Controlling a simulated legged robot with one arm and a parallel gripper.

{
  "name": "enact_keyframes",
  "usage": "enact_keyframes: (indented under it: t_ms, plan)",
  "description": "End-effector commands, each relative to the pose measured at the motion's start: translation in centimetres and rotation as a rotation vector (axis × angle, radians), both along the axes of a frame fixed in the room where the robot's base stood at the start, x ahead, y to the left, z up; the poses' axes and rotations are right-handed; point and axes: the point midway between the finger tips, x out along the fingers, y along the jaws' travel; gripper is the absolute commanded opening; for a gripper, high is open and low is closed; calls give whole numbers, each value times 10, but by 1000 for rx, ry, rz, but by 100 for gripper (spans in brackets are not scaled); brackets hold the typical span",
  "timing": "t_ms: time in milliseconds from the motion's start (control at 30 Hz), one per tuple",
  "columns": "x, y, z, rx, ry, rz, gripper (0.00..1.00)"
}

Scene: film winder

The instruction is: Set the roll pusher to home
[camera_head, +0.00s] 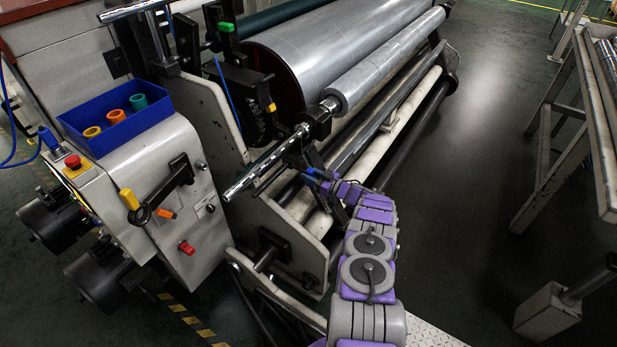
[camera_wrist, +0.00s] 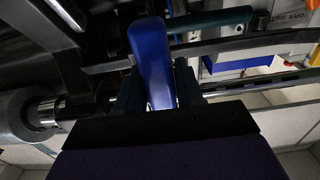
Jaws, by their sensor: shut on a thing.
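The roll pusher's blue handle (camera_wrist: 152,52) stands between the two dark fingers of my gripper (camera_wrist: 158,92) in the wrist view. My gripper is shut on it. In the head view my purple and grey arm reaches up from the bottom, and my gripper (camera_head: 328,182) is at the machine's near end, below the chrome shaft end. A small bit of blue shows there; the rest of the handle is hidden. The film roll (camera_head: 385,62) lies on the chrome shaft (camera_head: 262,165), and its end also shows at the left of the wrist view (camera_wrist: 22,115).
A grey control cabinet (camera_head: 185,215) stands to the left, with a yellow-tipped lever (camera_head: 130,200) and a blue bin (camera_head: 115,122) of coloured cores on top. The large drum (camera_head: 310,50) is behind the film roll. A metal rack (camera_head: 590,110) stands at right; dark floor between is clear.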

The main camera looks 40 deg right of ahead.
Motion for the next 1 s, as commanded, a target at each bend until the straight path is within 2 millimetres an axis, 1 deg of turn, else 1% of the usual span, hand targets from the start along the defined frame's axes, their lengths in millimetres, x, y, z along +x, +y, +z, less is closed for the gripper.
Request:
enact_keyframes:
  t_ms: [233, 267, 433, 467, 767, 867, 1000]
  plan:
    - [-1, 0, -2, 1, 4, -2, 0]
    - [-1, 0, -2, 1, 4, -2, 37]
    - [-1, -2, -3, 3, 4, -1, 54]
    - [-1, -2, -3, 3, 4, -1, 55]
    - [-4, -2, -2, 3, 3, -1, 55]
    - [-13, -5, -1, 4, 4, 0, 55]
    - [-37, -14, -1, 6, 7, -5, 55]
